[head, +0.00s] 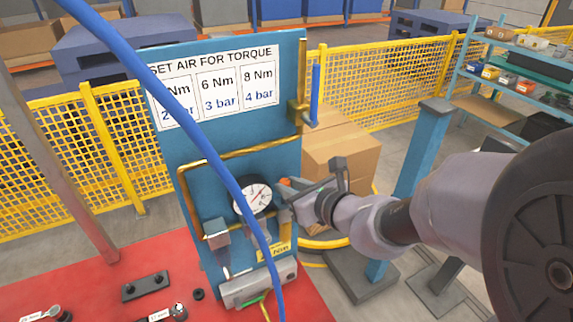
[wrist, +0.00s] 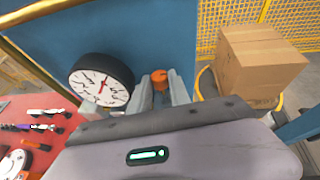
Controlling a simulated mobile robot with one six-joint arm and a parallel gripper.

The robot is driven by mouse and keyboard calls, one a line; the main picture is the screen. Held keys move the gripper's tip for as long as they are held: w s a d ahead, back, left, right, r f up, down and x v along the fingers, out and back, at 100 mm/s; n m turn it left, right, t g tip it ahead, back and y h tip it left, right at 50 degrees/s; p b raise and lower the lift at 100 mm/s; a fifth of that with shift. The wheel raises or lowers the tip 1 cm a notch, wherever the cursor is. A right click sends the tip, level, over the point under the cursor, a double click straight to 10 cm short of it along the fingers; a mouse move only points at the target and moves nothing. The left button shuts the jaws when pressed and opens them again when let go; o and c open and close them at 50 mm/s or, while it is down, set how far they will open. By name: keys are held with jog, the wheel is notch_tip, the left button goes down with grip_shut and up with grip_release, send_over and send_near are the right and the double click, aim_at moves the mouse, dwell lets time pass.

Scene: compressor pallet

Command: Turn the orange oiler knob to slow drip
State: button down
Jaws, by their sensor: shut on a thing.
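The orange oiler knob (wrist: 159,78) sits on the blue panel, just right of the round white pressure gauge (wrist: 102,80). In the head view only a small part of the knob (head: 285,182) shows, beside the gauge (head: 254,194). My gripper (wrist: 160,88) is shut on the knob, with one finger on each side of it. In the head view my gripper (head: 287,190) reaches in from the right and hides most of the knob. Any setting marks around the knob cannot be made out.
A blue hose (head: 190,105) hangs in front of the panel (head: 235,140). Brass pipe (head: 240,153) runs around the gauge. A cardboard box (head: 340,150) stands behind my gripper. The red surface (head: 100,300) below holds fittings. A blue post (head: 420,160) stands near my arm.

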jog(key=c, duration=1.5)
grip_release()
jog(key=b+v, duration=0.3)
jog(key=v, duration=1.4)
jog(key=shift+s, duration=0.3)
jog(key=s+a+f+n+g+h+b, duration=0.1)
jog(key=s+f+n, duration=0.4)
jog(key=n, duration=0.7)
jog(key=s+a+f+n+g+h+b, duration=0.1)
jog(key=s+f+n+g+h+b, duration=0.3)
jog(key=f+n, duration=0.5)
jog(key=s+n+b, duration=0.1)
jog(key=n+b, duration=0.1)
jog(key=n, duration=0.2)
jog(key=shift+f+g, duration=0.3)
jog(key=shift+f, duration=0.05)
